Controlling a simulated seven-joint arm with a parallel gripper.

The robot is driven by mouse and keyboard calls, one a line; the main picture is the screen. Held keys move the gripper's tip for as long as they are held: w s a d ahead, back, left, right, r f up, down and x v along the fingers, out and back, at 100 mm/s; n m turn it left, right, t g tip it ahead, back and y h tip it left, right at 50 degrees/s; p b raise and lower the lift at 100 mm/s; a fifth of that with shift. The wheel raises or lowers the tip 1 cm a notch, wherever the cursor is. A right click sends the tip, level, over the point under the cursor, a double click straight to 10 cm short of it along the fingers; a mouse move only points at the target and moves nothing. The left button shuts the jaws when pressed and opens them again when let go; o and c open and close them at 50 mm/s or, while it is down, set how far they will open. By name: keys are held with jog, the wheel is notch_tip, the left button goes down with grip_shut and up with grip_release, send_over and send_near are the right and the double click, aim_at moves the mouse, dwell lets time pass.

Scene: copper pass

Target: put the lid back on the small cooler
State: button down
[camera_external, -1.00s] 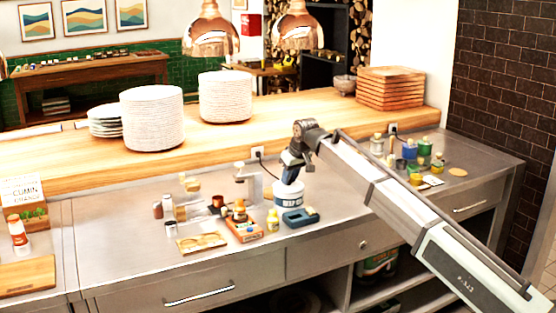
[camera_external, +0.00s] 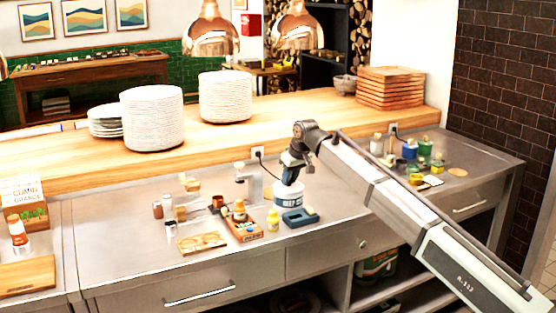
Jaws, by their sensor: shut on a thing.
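My gripper (camera_external: 291,176) points down over a round white tub with blue markings (camera_external: 288,199) on the steel counter. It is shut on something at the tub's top. The fingers and the held thing are too small to make out, and I cannot tell whether it is the lid. The white tub may be the small cooler, but the view does not settle this. A dark blue box-like object (camera_external: 300,218) lies just in front of it, to the right.
Jars and pots (camera_external: 424,150) stand at the right. Plate stacks (camera_external: 152,119) stand on the wooden ledge.

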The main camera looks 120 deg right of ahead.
jog(key=shift+c, duration=2.1)
grip_release()
jog(key=shift+r, duration=0.15)
jog(key=shift+r, duration=3.35)
grip_shut()
jog(key=shift+f, duration=2.4)
